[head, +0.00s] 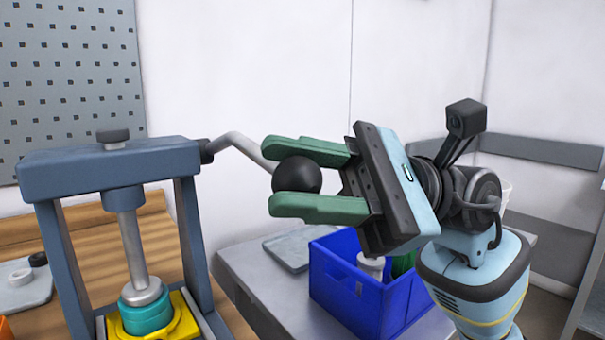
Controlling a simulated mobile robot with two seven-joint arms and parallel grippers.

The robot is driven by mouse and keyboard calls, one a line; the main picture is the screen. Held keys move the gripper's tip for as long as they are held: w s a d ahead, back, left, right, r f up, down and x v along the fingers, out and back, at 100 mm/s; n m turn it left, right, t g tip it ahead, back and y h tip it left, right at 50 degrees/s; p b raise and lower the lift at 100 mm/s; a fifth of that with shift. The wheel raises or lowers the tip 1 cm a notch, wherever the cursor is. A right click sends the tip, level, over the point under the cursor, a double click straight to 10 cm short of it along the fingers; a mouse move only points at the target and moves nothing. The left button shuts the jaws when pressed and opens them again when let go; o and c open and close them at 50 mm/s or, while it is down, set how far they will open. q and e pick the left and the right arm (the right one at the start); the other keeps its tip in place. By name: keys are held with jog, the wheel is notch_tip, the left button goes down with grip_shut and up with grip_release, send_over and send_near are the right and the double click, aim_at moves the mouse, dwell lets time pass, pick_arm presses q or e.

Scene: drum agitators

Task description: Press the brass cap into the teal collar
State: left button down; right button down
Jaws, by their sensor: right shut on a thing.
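A blue-grey press frame (110,168) stands at the left with a grey ram (133,250) coming down through it. The ram's wide lower end (145,292) is at the top of the teal collar (146,316), which sits on a yellow plate (182,322). I cannot make out the brass cap; the ram's end may hide it. A bent grey lever (240,147) runs right from the press to a black ball knob (297,175). My right gripper (275,178) has its green fingers shut on the knob, one above and one below. My left gripper is not in view.
A blue crate (345,290) with a white and a green item stands on a grey table (262,280), beside a flat grey slab (290,250). A small tray (25,292) with a white ring and a dark piece lies at far left.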

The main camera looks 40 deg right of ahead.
jog(key=c, duration=1.1)
grip_release()
jog(key=shift+f, duration=0.5)
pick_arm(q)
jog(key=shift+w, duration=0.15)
pick_arm(e)
jog(key=shift+o, duration=0.7)
jog(key=shift+w, duration=0.15)
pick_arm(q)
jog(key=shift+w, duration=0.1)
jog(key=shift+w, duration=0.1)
pick_arm(e)
jog(key=shift+d, duration=0.1)
jog(key=shift+d+f, duration=0.15)
jog(key=shift+d, duration=0.1)
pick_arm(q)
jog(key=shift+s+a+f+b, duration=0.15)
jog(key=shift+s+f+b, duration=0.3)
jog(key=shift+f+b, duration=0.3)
pick_arm(e)
jog(key=v, duration=0.7)
jog(key=shift+s+r, duration=0.2)
jog(key=shift+r, duration=0.05)
jog(key=shift+d, duration=0.1)
jog(key=shift+c, duration=0.2)
